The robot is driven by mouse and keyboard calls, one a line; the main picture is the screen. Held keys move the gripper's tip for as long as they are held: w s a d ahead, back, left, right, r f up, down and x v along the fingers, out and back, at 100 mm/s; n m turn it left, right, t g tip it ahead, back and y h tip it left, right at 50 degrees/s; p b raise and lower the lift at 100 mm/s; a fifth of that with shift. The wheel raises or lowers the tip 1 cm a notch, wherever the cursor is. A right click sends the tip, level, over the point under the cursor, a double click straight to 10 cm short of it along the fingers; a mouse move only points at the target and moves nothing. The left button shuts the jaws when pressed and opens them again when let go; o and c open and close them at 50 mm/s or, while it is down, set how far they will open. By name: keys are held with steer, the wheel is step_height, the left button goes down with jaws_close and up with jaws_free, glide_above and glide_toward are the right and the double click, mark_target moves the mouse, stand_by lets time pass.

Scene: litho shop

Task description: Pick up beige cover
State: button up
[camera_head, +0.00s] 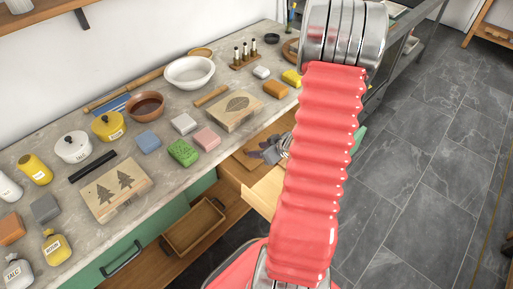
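I cannot surely pick out a beige cover in this view. A grey metal piece (278,150), which looks like my gripper, is over the drawer beside the red arm. The arm hides part of it and the drawer's right side. I cannot see its fingertips clearly, nor whether it holds anything.
The stone counter (75,160) carries a tree-carved block (115,188), a leaf-carved block (235,110), a white bowl (190,72), a brown bowl (146,106), lidded pots, bottles and several coloured blocks. A wooden tray (193,227) stands on the shelf below. Tiled floor (425,170) is clear at right.

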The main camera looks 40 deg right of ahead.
mark_target(247, 150)
steer(key=shift+x, duration=1.25)
steer(key=shift+x, duration=2.55)
steer(key=shift+c, duration=0.6)
jaws_close()
